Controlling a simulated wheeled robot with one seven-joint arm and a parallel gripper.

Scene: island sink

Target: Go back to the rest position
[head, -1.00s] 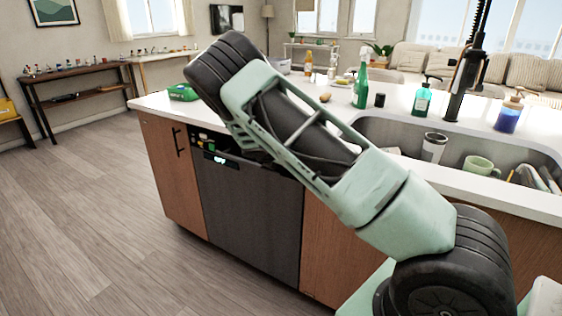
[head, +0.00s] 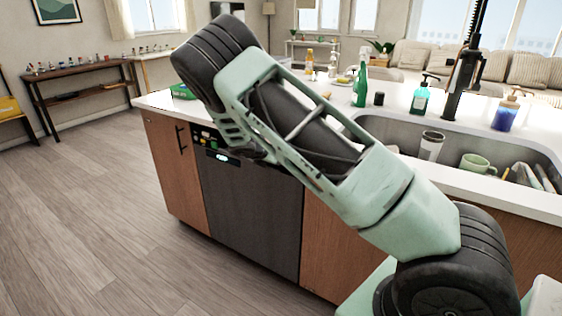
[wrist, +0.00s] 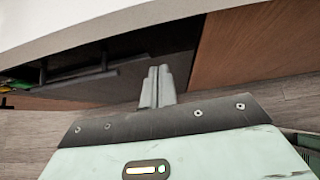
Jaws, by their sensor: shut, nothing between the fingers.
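My gripper (wrist: 157,86) shows in the wrist view with its two grey fingers together, shut and empty. Behind the fingers are the dark dishwasher front and the edge of the counter. In the head view my green and black arm is bent up across the middle of the picture, and the gripper itself is hidden behind it.
The island's white counter (head: 405,118) has a sink (head: 398,136) with a mug (head: 478,163) and a cup. Bottles stand behind it, including a green spray bottle (head: 360,82). The dishwasher (head: 252,210) is below the counter. Floor (head: 90,220) at left is clear.

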